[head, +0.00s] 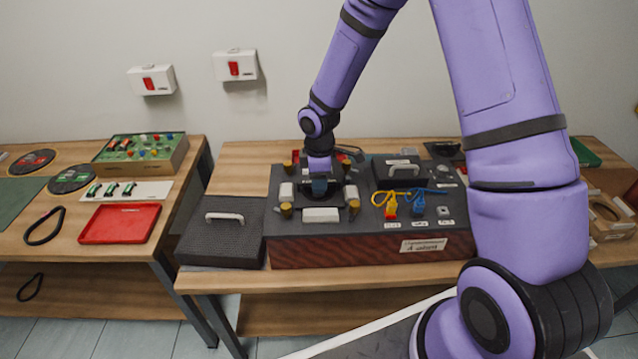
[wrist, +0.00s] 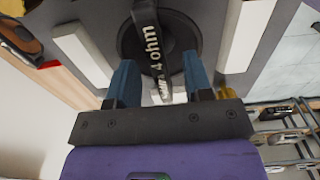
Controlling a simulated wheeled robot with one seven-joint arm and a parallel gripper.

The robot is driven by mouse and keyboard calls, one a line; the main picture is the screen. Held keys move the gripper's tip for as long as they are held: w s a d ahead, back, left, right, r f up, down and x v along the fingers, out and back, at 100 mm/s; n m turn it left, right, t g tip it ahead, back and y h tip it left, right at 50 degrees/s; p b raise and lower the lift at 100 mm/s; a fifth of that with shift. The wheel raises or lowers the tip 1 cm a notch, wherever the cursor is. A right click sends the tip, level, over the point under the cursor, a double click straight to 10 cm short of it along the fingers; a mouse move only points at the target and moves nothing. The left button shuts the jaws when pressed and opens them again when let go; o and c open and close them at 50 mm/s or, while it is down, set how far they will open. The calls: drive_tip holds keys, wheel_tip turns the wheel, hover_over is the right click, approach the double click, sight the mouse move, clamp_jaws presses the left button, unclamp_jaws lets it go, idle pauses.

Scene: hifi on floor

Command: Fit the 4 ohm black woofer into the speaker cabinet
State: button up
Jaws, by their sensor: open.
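The speaker cabinet (head: 340,249) stands on the middle table, with a dark top, a reddish-brown front and a pale label whose second line looks like "4 ohm". My gripper (head: 319,190) is low over the left part of its top. In the wrist view the black round woofer (wrist: 128,42) lies beneath my gripper (wrist: 160,78). Its raised black grip bar (wrist: 152,35) reads "4 ohm" and stands between my two blue fingers, which are open with gaps beside it. My gripper hides most of the woofer in the head view. I cannot tell how deep the woofer sits.
White blocks (head: 320,214) and brass-coloured clamps (head: 286,210) surround the spot. Yellow (head: 391,207) and blue (head: 418,204) connectors with wires lie to the right. A dark panel with a white handle (head: 224,217) is left of the cabinet. A red tray (head: 120,223) is on the left table.

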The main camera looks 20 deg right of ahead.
wheel_tip(320, 180, up, 9)
idle(0.3)
wheel_tip(320, 180, up, 8)
idle(1.1)
idle(0.3)
